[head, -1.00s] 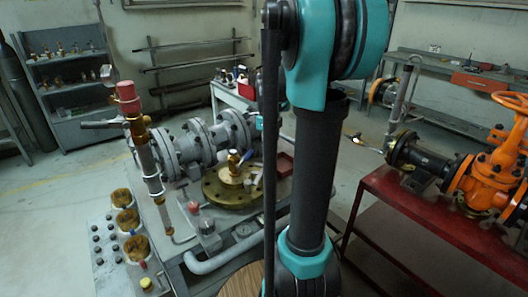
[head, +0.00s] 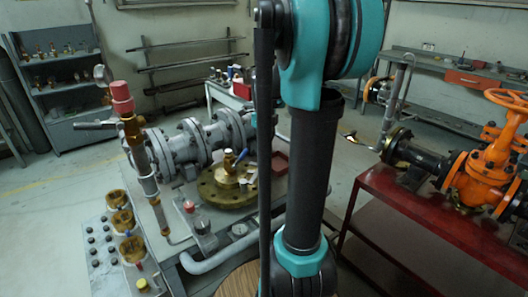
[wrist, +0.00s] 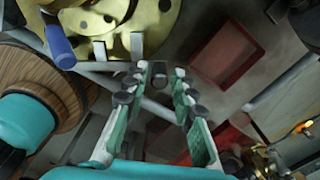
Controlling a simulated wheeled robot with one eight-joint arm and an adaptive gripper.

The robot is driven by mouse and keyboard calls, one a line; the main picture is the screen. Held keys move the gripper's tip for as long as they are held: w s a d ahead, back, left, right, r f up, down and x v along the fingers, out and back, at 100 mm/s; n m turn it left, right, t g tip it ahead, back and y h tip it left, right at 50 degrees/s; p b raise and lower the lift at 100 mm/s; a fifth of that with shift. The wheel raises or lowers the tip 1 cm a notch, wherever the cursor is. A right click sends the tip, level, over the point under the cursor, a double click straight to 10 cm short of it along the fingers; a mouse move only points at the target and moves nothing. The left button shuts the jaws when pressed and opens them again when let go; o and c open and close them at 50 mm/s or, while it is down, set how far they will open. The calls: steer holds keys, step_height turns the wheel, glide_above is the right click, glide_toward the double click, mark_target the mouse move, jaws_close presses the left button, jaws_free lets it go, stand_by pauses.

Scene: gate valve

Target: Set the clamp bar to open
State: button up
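I cannot tell for sure which part is the clamp bar. A blue-handled lever stands on a round brass flange (head: 212,195) on the grey bench in the head view. In the wrist view the blue handle (wrist: 58,45) is at upper left beside the brass flange (wrist: 155,22). My gripper (wrist: 160,80) is open, its two green-padded fingers apart. A small dark rounded piece (wrist: 160,74) shows between the fingertips; contact cannot be told. In the head view my gripper is hidden behind my arm.
A tall pipe with a red cap (head: 121,92) and side handle rises at left. Grey flanged pipework (head: 190,142) lies behind the brass flange. A red tray (wrist: 225,57) is right of my fingers. An orange valve (head: 490,160) stands on a red table (head: 410,215) at right.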

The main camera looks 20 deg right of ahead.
step_height(320, 180, up, 11)
steer(key=shift+r, duration=0.15)
stand_by(0.6)
